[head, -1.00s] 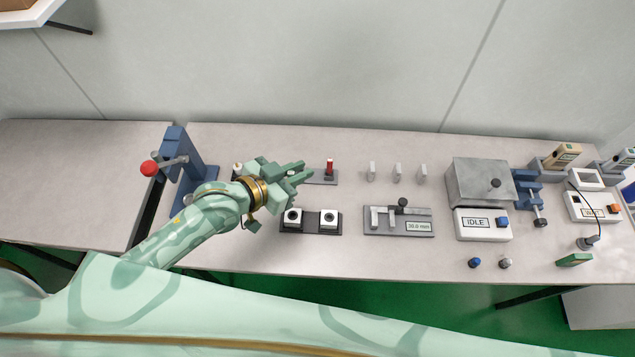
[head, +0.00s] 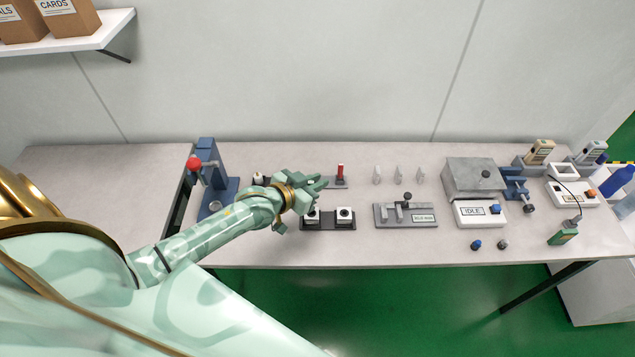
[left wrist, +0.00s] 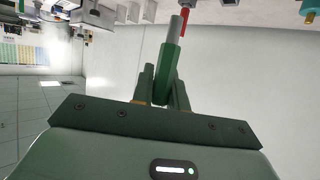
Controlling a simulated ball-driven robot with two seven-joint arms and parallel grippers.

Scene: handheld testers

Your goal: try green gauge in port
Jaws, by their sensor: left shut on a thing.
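My left gripper (head: 322,183) is above the bench, just left of the red gauge and behind the port blocks. In the left wrist view it is shut on the green gauge (left wrist: 170,58), a green handle with a grey pin (left wrist: 176,27) pointing away from the fingers. The head view does not show the green gauge clearly. Two white blocks with dark round holes, the left port block (head: 312,217) and the right port block (head: 345,214), sit on a dark base. The pin appears clear of both. My right gripper is not in view.
The red gauge (head: 340,172) stands upright on a small plate, close to my left gripper. A blue press (head: 208,180) stands left. A grey measuring fixture (head: 405,214) and a box marked IDLE (head: 474,211) stand right. The front bench strip is mostly clear.

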